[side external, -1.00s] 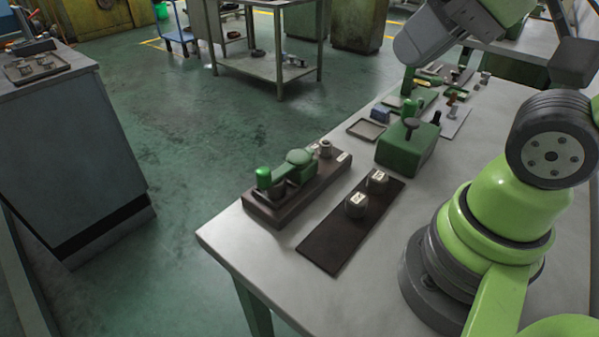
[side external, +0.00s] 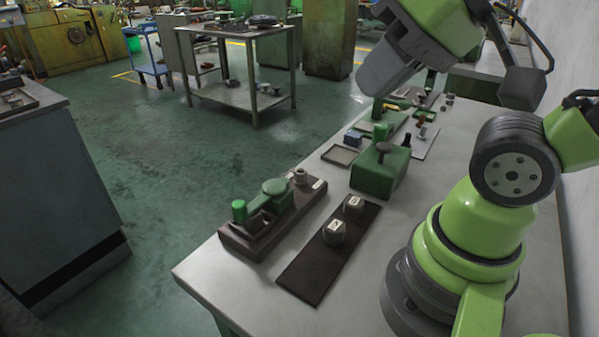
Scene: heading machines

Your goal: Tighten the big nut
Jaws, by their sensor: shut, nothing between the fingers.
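Two grey cylinder-like pieces with white-marked tops stand on a dark plate near the front of the bench: a nearer piece (side external: 334,232) and a farther piece (side external: 353,206). A smaller grey nut-like part (side external: 300,177) sits at the far end of a brown fixture (side external: 262,228). I cannot tell for sure which is the big nut. My gripper (side external: 384,88) is shut and empty, a grey body high over the back of the bench, above and beyond the green block (side external: 379,172). It is well apart from the grey pieces. Its fingertips are hard to make out.
The brown fixture carries a green knob (side external: 239,210) and a green round cap (side external: 275,187). A shallow tray (side external: 340,155) and several small tools lie farther back. Bare bench top (side external: 350,285) lies right of the dark plate (side external: 308,277). A grey cabinet (side external: 60,190) stands left.

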